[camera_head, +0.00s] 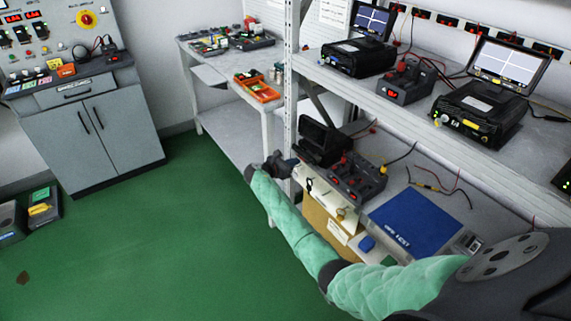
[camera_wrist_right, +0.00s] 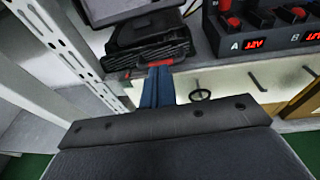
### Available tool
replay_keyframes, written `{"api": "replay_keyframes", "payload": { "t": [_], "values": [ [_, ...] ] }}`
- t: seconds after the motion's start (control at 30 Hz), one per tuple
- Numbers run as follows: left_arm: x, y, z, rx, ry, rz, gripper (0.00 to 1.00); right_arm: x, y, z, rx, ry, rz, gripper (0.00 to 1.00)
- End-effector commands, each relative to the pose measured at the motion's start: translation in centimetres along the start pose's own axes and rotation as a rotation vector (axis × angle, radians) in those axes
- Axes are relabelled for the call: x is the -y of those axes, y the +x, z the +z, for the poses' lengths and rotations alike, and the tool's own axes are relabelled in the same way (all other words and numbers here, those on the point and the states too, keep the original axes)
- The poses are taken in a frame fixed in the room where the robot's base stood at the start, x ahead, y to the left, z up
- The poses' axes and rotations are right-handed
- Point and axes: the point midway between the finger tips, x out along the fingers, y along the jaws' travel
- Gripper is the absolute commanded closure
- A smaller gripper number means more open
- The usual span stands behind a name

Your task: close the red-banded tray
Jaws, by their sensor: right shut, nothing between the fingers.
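My right gripper (camera_head: 290,163) reaches in from the lower right in the head view, its fingers by the left front corner of the lower bench. In the wrist view its blue fingers (camera_wrist_right: 157,85) are shut together with nothing between them. A black unit (camera_wrist_right: 147,42) stands just past the fingertips, and a red strip (camera_wrist_right: 160,62) shows on its front low edge at the tips. I cannot tell whether this strip is the tray's red band, nor whether the fingers touch it. The black unit (camera_head: 322,140) also shows in the head view. My left gripper is out of view.
A control box with red knobs (camera_head: 357,176) sits right of the black unit, and a blue mat (camera_head: 414,218) lies further right. Drawers (camera_head: 328,222) are below. The green floor (camera_head: 130,240) is largely clear.

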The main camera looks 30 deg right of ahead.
Motion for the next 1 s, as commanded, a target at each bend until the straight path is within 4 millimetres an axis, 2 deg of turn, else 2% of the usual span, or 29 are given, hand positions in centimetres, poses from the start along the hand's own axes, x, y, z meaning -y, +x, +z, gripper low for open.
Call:
{"api": "replay_keyframes", "payload": {
  "t": [0.2, 0.6, 0.9, 1.0],
  "values": [
    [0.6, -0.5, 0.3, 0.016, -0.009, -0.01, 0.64, 0.0, 1.3, 0.0, 0.0, 0.001, 0.0, 1.0],
    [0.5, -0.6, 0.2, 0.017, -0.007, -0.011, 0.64, 0.0, 1.6, 0.0, 0.0, 0.001, 0.0, 1.0],
    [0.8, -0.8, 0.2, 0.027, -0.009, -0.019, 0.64, 0.1, 5.5, 0.9, 0.001, -0.001, -0.001, 1.0],
    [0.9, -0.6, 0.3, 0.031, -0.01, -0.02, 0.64, 0.1, 5.7, 0.9, 0.0, 0.0, 0.0, 1.0]
  ]
}}
